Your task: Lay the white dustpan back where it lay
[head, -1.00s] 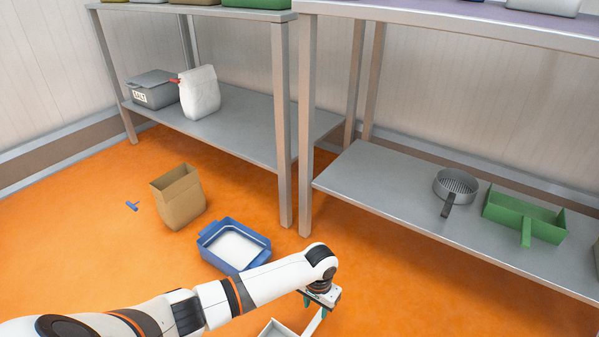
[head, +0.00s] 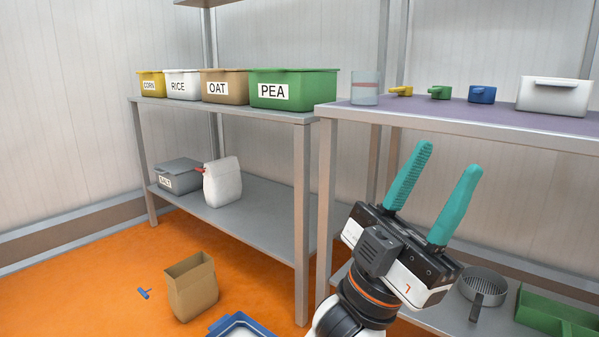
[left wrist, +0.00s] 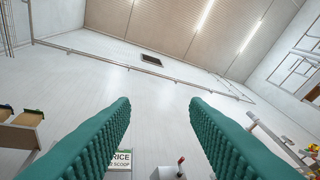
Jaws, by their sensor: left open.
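The white dustpan does not show for certain in either current view. My left gripper (head: 448,160) is raised in front of the right-hand rack, its two teal fingers pointing up. It is open, with nothing between the fingers. My right gripper is out of view.
A green dustpan-like tray (head: 558,318) and a grey sieve (head: 483,285) lie on the right lower shelf. Small scoops and a white container (head: 555,97) stand above. A paper bag (head: 192,290) and blue tray (head: 240,328) are on the orange floor.

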